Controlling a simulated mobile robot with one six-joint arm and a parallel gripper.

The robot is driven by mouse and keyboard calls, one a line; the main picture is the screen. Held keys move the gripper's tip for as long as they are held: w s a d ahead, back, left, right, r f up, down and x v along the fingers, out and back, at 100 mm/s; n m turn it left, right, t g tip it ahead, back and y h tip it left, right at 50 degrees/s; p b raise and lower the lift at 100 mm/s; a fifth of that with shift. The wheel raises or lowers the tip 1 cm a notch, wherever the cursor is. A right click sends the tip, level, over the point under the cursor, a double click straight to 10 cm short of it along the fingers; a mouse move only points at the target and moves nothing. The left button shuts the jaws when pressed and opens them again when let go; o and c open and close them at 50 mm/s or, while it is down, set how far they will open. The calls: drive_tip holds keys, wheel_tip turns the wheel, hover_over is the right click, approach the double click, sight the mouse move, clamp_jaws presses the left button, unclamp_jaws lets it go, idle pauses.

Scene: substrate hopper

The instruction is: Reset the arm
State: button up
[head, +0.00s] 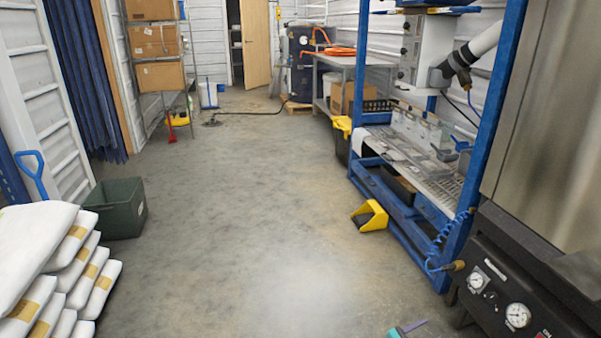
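My gripper and arm cannot be made out in the head view, so I cannot see how the arm is posed or whether the gripper holds anything. A small teal and purple item (397,332) shows at the bottom edge, mostly cut off; I cannot tell what it is. A blue-framed station (376,185) stands on the right, with a white tube (487,40) ending in a dark fitting at its top and a grated shelf below.
White sacks (35,250) are stacked at left front, beside a dark green bin (117,207). A yellow pedal (370,215) sits on the floor by the station. A steel machine with gauges (517,315) fills the right front. The middle floor is clear.

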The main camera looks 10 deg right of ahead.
drive_tip(key=w+a+r+n+t+y+p, duration=0.4)
drive_tip(key=w+a+r+p, duration=0.15)
drive_tip(key=a, duration=0.45)
drive_tip(key=w+a+r+n+t+y+p, duration=0.4)
drive_tip(key=w+a+r, duration=0.15)
drive_tip(key=a, duration=0.45)
drive_tip(key=a+n+y+p, duration=0.6)
drive_tip(key=a+y, duration=0.2)
drive_tip(key=a, duration=1)
drive_tip(key=s+a+f+n+g+y+p, duration=0.1)
drive_tip(key=s+a+n+g+y+p, duration=0.25)
drive_tip(key=s+a+g, duration=0.65)
drive_tip(key=s+d+r+g, duration=0.1)
drive_tip(key=s+r+g, duration=0.1)
drive_tip(key=s, duration=1.2)
drive_tip(key=s+r+n+g+h, duration=0.1)
drive_tip(key=s+g, duration=0.3)
drive_tip(key=s, duration=1)
drive_tip(key=shift+s+d+r+g, duration=0.25)
drive_tip(key=shift+d+r+g, duration=0.05)
drive_tip(key=shift+d+r, duration=0.1)
